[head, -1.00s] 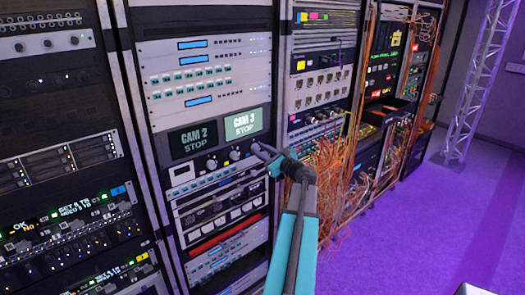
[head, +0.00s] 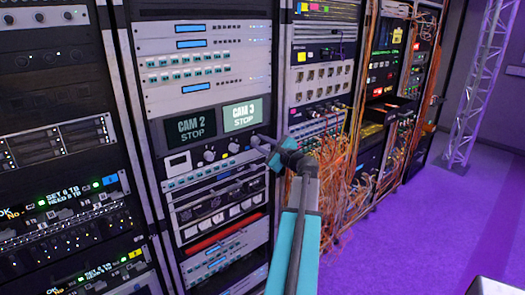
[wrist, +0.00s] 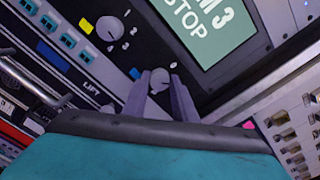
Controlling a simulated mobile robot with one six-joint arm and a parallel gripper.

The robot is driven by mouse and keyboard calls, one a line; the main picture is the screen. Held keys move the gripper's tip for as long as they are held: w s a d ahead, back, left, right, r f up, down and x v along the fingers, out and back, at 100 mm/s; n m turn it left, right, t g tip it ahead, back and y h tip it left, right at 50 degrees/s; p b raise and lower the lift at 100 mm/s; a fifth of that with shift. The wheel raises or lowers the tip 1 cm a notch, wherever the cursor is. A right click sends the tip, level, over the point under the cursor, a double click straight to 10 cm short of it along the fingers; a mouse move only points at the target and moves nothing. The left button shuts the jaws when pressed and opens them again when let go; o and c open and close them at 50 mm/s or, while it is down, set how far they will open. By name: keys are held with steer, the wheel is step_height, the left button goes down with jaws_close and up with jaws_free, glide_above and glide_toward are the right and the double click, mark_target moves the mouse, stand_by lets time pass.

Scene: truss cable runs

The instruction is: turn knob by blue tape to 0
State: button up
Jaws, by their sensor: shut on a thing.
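The knob by the blue tape (wrist: 160,80) is a small grey round knob on a dark panel, below the CAM 3 screen in the wrist view. The blue tape (wrist: 134,73) is a small piece just to its left. My gripper (wrist: 160,88) has one finger on each side of this knob and is shut on it. A small white mark shows beside the knob, and where its pointer aims is too small to tell. In the head view my gripper (head: 265,143) is at the panel's right end, and the arm hides part of the area.
Another knob (wrist: 110,27) with yellow tape (wrist: 86,24) sits to the upper left. The CAM 3 screen (head: 242,114) reads STOP. Loose orange cables (head: 335,180) hang right of my arm. The purple floor (head: 435,220) at right is open.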

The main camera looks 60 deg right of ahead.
steer(key=n+b, duration=0.2)
steer(key=b, duration=0.1)
steer(key=n+b, duration=0.2)
steer(key=b, duration=0.1)
steer(key=n+b, duration=0.3)
steer(key=b, duration=0.1)
steer(key=shift+f, duration=0.25)
steer(key=n+b, duration=0.2)
steer(key=b, duration=0.2)
steer(key=shift+r+n, duration=0.1)
steer(key=shift+n, duration=0.6)
steer(key=o, duration=1)
steer(key=shift+o, duration=0.2)
steer(key=shift+s, duration=0.1)
